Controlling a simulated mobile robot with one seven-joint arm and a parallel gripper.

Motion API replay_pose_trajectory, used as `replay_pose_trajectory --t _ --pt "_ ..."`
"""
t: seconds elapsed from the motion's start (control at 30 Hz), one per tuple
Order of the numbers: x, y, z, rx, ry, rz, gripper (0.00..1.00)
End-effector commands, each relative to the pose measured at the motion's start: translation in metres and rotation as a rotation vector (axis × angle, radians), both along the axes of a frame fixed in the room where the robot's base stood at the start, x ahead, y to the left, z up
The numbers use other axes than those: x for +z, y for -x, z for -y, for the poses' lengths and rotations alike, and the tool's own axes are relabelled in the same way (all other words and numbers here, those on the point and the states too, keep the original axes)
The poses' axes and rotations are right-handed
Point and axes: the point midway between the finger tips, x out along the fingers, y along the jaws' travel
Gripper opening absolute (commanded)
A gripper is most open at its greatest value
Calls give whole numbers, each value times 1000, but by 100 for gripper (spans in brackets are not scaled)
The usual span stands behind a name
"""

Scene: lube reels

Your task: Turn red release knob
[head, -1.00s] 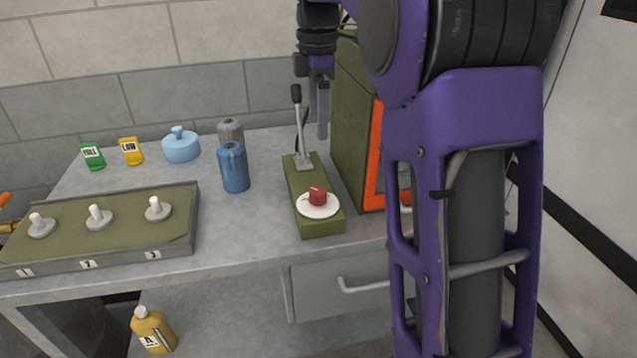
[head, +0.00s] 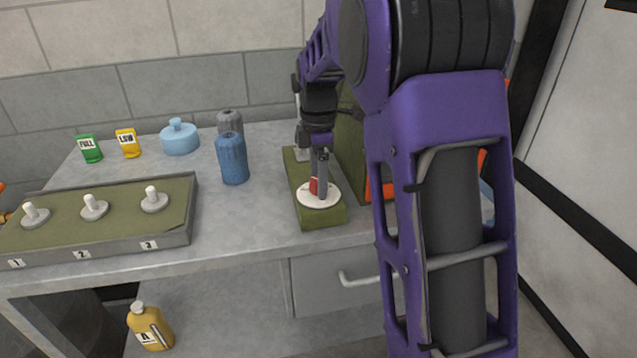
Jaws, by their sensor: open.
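The red release knob (head: 314,186) sits on a white round dial (head: 318,200) at the near end of a green base (head: 323,218) on the bench. My gripper (head: 321,192) points down over the dial, with its fingers at the knob's level, and covers the right part of the knob. The gripper is open. Whether both fingers straddle the knob or touch it cannot be told from this view. The lever at the far end of the base is mostly hidden behind my gripper and wrist.
A green box with an orange edge (head: 380,190) stands right of the base, partly behind my arm. A numbered panel with white knobs (head: 95,215) lies far left. A drawer handle (head: 360,281) juts out below.

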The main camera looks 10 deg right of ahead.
Motion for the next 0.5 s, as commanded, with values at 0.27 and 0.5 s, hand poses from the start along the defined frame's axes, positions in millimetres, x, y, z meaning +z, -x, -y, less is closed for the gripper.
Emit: replay_pose_trajectory --t 0.27,0.5 --pt "-8 0 0 0 0 0 78" --pt "-8 0 0 -1 0 0 58"
